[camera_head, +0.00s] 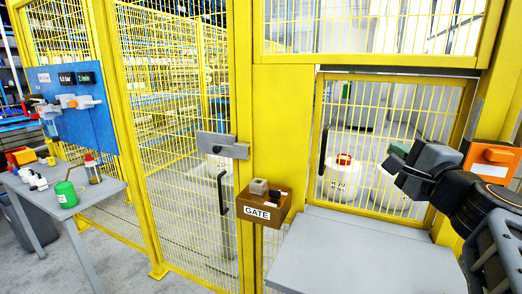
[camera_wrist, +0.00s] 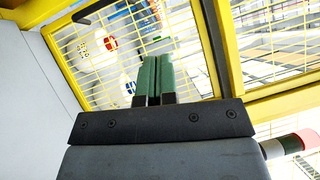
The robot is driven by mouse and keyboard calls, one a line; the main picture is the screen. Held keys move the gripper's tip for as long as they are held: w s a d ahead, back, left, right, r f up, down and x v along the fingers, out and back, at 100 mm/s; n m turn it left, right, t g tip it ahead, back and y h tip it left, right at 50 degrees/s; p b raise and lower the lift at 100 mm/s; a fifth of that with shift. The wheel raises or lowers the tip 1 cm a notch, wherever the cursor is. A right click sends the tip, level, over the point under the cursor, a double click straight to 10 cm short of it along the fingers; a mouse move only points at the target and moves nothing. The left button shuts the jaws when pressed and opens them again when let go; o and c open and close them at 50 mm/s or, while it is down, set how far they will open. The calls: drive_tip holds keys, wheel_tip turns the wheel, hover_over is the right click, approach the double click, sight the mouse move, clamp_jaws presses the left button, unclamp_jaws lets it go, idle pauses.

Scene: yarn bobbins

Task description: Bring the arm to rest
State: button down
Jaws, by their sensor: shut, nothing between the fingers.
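My gripper (camera_head: 397,158) is at the right in the head view, at the end of my dark arm, raised above the grey shelf (camera_head: 345,252) and in front of the mesh hatch. In the wrist view my gripper (camera_wrist: 153,62) shows two green finger pads pressed together, with nothing between them. It points toward the yellow mesh, and I cannot tell how far off the mesh is.
A yellow mesh fence (camera_head: 176,150) crosses the view. A brown box marked GATE (camera_head: 264,206) hangs by the grey latch (camera_head: 221,145). An orange box (camera_head: 491,158) is close to my arm. A grey table (camera_head: 100,189) holds bottles at left. White bobbins (camera_head: 341,184) stand behind the mesh.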

drive_tip(key=s+a+f+n+g, duration=0.1)
drive_tip(key=a+f+n+g, duration=0.15)
drive_tip(key=f, duration=0.45)
drive_tip(key=s+a+f+n+g+p, duration=0.1)
drive_tip(key=f+n+g, duration=0.25)
drive_tip(key=f, duration=0.25)
drive_tip(key=s+a+f+n+g, duration=0.1)
drive_tip(key=s+f+n+g, duration=0.1)
drive_tip(key=f+g, duration=0.35)
drive_tip(key=s+a+f+n+g+h+p, duration=0.2)
drive_tip(key=s+a+f+n+g+p, duration=0.1)
drive_tip(key=s+a+f+n, duration=0.4)
wheel_tip(320, 180, down, 2)
drive_tip(key=n+g, duration=0.1)
drive_tip(key=n, duration=0.2)
drive_tip(key=shift+f+h+p, duration=0.15)
drive_tip(key=shift+h+p, duration=0.15)
drive_tip(key=shift+h, duration=0.1)
drive_tip(key=shift+s, duration=0.1)
